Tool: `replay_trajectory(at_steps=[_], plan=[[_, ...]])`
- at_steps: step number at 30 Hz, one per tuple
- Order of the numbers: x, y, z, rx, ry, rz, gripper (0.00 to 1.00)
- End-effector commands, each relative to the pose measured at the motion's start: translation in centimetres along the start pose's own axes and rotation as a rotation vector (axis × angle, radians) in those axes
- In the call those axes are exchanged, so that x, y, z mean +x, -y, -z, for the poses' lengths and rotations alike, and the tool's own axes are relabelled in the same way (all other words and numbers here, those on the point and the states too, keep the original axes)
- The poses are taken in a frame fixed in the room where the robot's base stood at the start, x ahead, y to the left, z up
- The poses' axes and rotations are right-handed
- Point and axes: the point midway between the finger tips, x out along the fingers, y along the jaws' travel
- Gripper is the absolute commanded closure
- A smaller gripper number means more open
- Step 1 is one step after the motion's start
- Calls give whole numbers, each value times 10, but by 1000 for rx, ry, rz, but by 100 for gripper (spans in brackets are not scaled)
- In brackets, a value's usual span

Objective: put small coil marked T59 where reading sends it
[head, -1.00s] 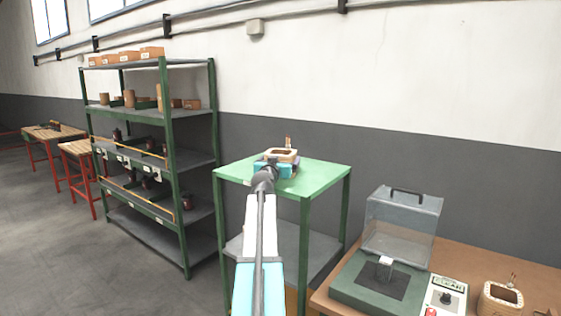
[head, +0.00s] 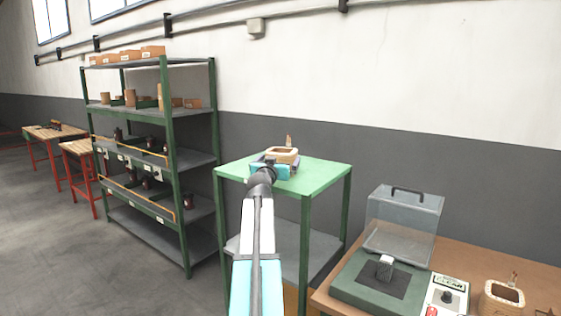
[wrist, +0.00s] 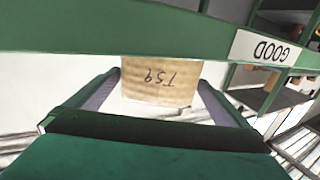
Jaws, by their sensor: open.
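The tan coil marked T59 (wrist: 160,82) shows in the wrist view with its writing upside down, between my two fingers. In the head view a tan coil (head: 283,154) with a lead on top stands at the green table (head: 325,172), just beyond my gripper (head: 270,170). My gripper (wrist: 160,88) is open, with a finger on each side of the coil; contact is unclear. A white GOOD label (wrist: 266,50) is on a green edge in the wrist view. The coil's underside is hidden.
A green-framed rack (head: 168,140) with coils and boxes stands left. At right, a brown bench (head: 335,296) bears a tester (head: 375,285) with a clear lid (head: 405,215), a control panel (head: 447,295) and another tan coil (head: 503,297).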

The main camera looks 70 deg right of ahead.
Motion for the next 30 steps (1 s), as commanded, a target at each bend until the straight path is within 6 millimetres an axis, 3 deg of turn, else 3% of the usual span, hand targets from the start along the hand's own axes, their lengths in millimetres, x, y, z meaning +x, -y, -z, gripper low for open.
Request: replay_trajectory(at_steps=[18,30], plan=[[-67,0,-1,0,-1,0,0],[-80,0,0,0,1,-1,0]])
